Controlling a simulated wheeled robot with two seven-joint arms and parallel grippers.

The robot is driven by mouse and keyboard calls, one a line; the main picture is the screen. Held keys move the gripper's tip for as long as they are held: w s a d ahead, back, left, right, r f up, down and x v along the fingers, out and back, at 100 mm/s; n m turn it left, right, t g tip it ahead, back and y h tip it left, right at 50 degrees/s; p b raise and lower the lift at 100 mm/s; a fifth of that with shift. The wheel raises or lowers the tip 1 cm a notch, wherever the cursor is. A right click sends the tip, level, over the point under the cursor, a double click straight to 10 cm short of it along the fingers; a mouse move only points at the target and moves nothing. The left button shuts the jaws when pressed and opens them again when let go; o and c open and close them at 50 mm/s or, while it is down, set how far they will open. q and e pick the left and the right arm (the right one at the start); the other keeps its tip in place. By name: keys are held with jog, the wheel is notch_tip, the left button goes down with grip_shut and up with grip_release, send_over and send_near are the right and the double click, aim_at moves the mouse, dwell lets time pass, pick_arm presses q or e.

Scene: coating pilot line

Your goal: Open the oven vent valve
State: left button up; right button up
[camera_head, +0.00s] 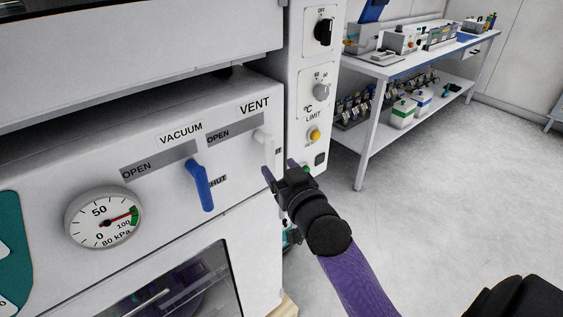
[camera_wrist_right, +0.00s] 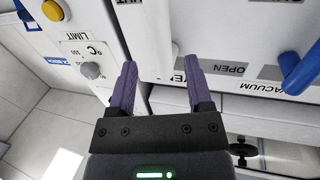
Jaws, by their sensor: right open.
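The vent valve has a white lever (camera_head: 265,145) on the oven's front panel, beneath the VENT label and right of its grey OPEN strip (camera_head: 235,129). The lever hangs down, slightly slanted, off the OPEN strip. My right gripper (camera_head: 280,171) is open with its purple fingers pointing at the panel, by the lever's lower end. In the right wrist view, the white lever (camera_wrist_right: 157,40) appears in the gap between the fingertips (camera_wrist_right: 165,77); I cannot tell whether they touch it. My left gripper is not in view.
The blue vacuum lever (camera_head: 200,186) hangs toward SHUT, left of the vent lever. A round pressure gauge (camera_head: 104,217) is further left. A control column with knobs (camera_head: 321,92) stands right of the panel. A bench (camera_head: 362,68) is behind; the floor (camera_head: 450,190) at right is clear.

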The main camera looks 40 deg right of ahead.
aim_at(272, 159)
jog(key=w, duration=0.5)
jog(key=shift+w+d+b, duration=0.1)
jog(key=shift+d+b, duration=0.25)
jog(key=shift+d, duration=0.05)
grip_shut()
dwell(0.9)
